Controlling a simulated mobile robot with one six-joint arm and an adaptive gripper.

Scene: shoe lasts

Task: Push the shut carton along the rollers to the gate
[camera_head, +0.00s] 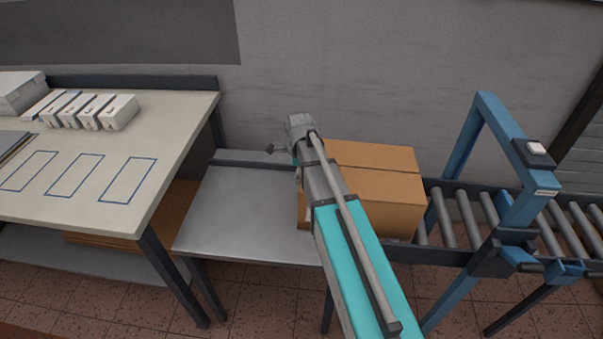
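The shut carton (385,187) is a brown cardboard box with its top flaps closed along a middle seam. It sits at the right end of the grey metal table, where the rollers (443,222) begin. The blue gate (513,165) stands as a frame over the rollers to the right, apart from the carton. My arm reaches up in front of the carton and hides part of its left side. My gripper (272,150) is at the carton's left, above the grey table. Its fingers are small and partly hidden, so their opening is unclear.
The grey metal table (235,215) is clear left of the carton. A pale bench (165,150) at left has blue outlined rectangles and several white boxes (118,112) at its back. Flat brown cardboard (95,241) lies on its lower shelf. A wall stands close behind.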

